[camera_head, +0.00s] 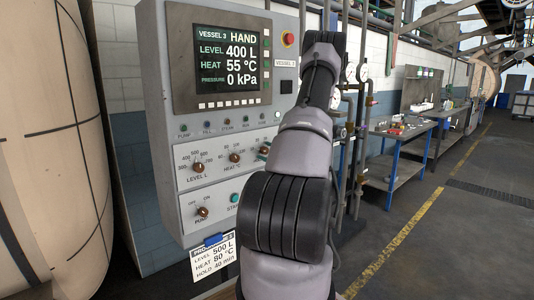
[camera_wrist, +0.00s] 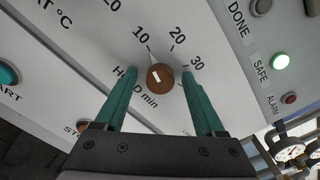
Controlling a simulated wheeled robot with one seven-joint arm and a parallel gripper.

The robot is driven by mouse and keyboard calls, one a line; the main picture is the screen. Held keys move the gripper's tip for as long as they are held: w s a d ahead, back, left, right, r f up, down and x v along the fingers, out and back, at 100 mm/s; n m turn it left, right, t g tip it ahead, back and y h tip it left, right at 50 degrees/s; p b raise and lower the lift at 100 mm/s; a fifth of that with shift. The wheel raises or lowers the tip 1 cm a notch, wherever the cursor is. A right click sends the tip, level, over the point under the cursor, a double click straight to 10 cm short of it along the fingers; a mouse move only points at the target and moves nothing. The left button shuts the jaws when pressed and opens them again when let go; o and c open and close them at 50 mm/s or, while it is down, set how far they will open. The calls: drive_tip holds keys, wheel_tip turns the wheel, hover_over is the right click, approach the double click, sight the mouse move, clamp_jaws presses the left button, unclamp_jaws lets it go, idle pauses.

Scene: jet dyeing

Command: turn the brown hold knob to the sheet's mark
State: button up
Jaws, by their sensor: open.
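The brown hold knob (camera_wrist: 160,77) is on the white panel in the wrist view, with a "HOLD min" label beside it. Its pale pointer leans up and left, nearest the 10; 20 and 30 are printed further right. My gripper (camera_wrist: 161,71) is open, its two green fingers on either side of the knob, with a visible gap to each. The sheet (camera_head: 213,263) hangs below the panel and reads level 500 L, heat 80 °C, hold 40 min. No 40 mark is visible in the wrist view.
The control box screen (camera_head: 230,58) reads HAND, 400 L, 55 °C, 0 kPa. The level knob (camera_head: 198,167), heat knob (camera_head: 235,157) and pump knob (camera_head: 203,212) are on the same panel. A lit green SAFE lamp (camera_wrist: 280,61) is right of the hold dial. Pipes (camera_head: 355,130) stand right of the box.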

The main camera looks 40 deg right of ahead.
clamp_jaws()
